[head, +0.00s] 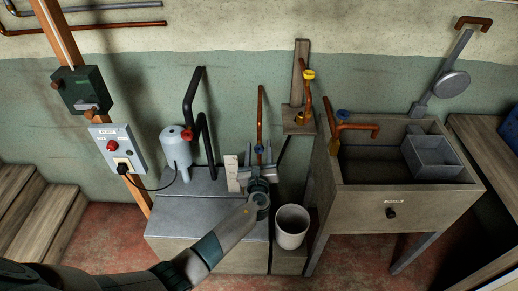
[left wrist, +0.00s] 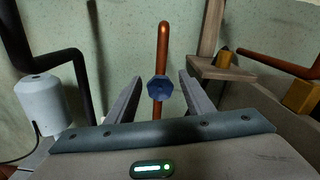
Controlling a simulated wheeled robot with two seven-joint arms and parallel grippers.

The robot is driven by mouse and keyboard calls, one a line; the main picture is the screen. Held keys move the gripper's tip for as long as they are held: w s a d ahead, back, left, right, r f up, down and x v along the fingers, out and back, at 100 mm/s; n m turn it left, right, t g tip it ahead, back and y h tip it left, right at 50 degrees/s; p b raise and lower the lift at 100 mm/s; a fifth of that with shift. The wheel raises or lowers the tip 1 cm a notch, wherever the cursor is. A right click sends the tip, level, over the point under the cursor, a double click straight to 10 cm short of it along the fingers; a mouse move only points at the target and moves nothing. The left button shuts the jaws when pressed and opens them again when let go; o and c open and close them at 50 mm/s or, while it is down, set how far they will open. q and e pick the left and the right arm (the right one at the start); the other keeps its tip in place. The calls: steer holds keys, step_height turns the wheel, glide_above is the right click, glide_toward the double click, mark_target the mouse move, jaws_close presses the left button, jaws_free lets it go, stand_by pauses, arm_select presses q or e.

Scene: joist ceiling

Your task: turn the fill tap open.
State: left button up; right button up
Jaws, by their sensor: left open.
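A blue knob (head: 259,149) sits on an upright copper pipe (head: 260,108) against the green wall; I take it to be the fill tap, though no label on it is readable. My left gripper (head: 259,156) is open and reaches up to this knob. In the left wrist view the blue octagonal knob (left wrist: 159,88) shows between the two spread fingers (left wrist: 159,79), with a visible gap on each side. Whether the fingertips reach past the knob I cannot tell. My right gripper is not in view.
A grey cylinder (head: 177,152) with a red knob stands left on a metal-topped box (head: 180,215). A white bucket (head: 292,228) is at the right. A yellow tap (head: 308,75) is on a wall pipe.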

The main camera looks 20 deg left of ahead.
arm_select(q)
steer(key=c, duration=1.1)
steer(key=shift+o, duration=0.2)
